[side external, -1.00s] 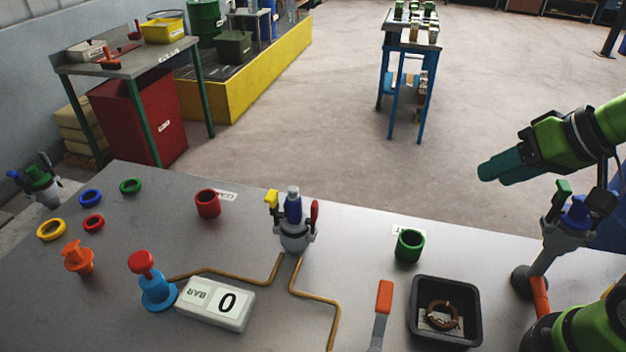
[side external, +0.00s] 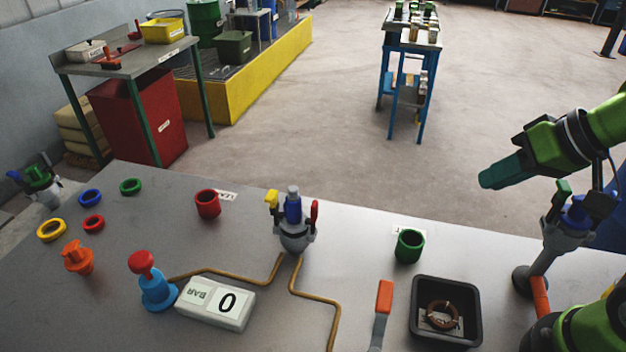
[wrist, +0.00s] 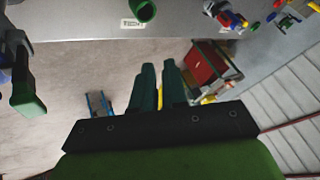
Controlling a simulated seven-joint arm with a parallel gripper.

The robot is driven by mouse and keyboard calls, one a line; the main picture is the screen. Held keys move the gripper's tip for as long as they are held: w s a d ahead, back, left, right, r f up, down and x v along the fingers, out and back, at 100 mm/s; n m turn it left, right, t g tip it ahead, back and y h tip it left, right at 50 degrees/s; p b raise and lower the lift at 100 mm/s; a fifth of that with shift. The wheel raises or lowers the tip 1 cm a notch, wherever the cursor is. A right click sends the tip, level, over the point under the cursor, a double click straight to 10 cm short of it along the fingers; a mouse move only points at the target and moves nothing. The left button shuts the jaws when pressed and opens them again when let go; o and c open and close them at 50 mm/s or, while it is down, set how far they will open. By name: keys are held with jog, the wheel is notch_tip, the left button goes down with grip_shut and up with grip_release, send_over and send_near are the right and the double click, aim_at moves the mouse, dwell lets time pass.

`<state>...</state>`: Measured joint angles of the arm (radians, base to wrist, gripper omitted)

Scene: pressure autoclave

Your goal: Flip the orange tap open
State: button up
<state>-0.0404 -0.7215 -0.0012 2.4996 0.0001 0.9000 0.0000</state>
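An orange tap-like fitting (side external: 78,257) stands upright on the grey bench at the left in the side view. A separate lever with an orange grip (side external: 384,297) lies towards the bench's front, left of the black tray. I cannot tell from the pictures which is the named tap. My gripper (side external: 484,180) is in the air at the right, beyond the bench's far edge and far from the orange fitting. In the wrist view its two teal fingers (wrist: 159,66) are a narrow gap apart, with nothing between them.
The bench (side external: 130,210) holds a grey valve cluster (side external: 295,235), a blue fitting with a red knob (side external: 156,290), a gauge reading 0 (side external: 218,303), a green cup (side external: 409,246), a red cup (side external: 208,204) and a black tray (side external: 472,310). Brass pipes run between them.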

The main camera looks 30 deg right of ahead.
jog(key=w+a+g, duration=0.1)
jog(key=a, duration=0.1)
jog(key=w+a+f+g, duration=0.1)
jog(key=w+a, duration=0.1)
jog(key=w+a+n+g, duration=0.1)
jog(key=a, duration=0.1)
jog(key=shift+w+f, duration=0.15)
jog(key=shift+f, duration=0.1)
grip_shut()
jog(key=w+a+f+m+g+h, duration=0.2)
jog(key=a+m+g, duration=0.1)
jog(key=a+m, duration=0.6)
jog(key=w+a+f+m+g+h, duration=0.2)
jog(key=a+m, duration=0.8)
jog(key=m, duration=0.5)
jog(key=shift+w+a+g+h, duration=0.2)
jog(key=shift+w+g+h, duration=0.35)
jog(key=shift+g+h, duration=0.35)
